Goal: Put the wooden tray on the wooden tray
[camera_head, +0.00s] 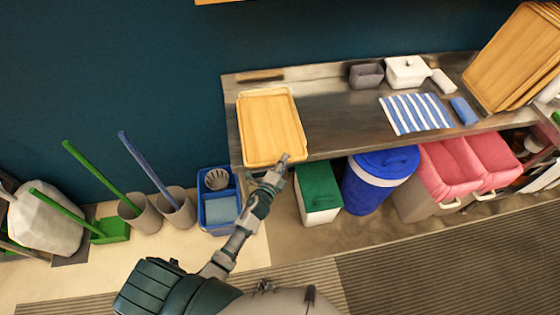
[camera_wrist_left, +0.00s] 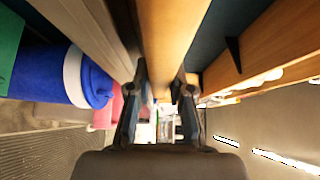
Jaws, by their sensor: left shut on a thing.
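A light wooden tray (camera_head: 270,125) with a raised rim is at the left end of the steel counter. My left gripper (camera_head: 284,160) is at its near right corner and is shut on the tray edge. In the left wrist view, the tray (camera_wrist_left: 170,40) runs between the two fingers of my left gripper (camera_wrist_left: 158,98). I cannot tell whether the tray rests on the counter or is slightly raised. More wooden trays (camera_head: 510,60) lean tilted in a stack at the counter's right end. My right gripper is not in view.
The steel counter (camera_head: 335,115) is clear in its middle. A striped cloth (camera_head: 416,113), a blue cloth (camera_head: 464,111), a white dish (camera_head: 407,72) and a grey container (camera_head: 366,75) lie further right. Green (camera_head: 318,190), blue (camera_head: 375,185) and pink-lined bins (camera_head: 450,168) stand under the front edge.

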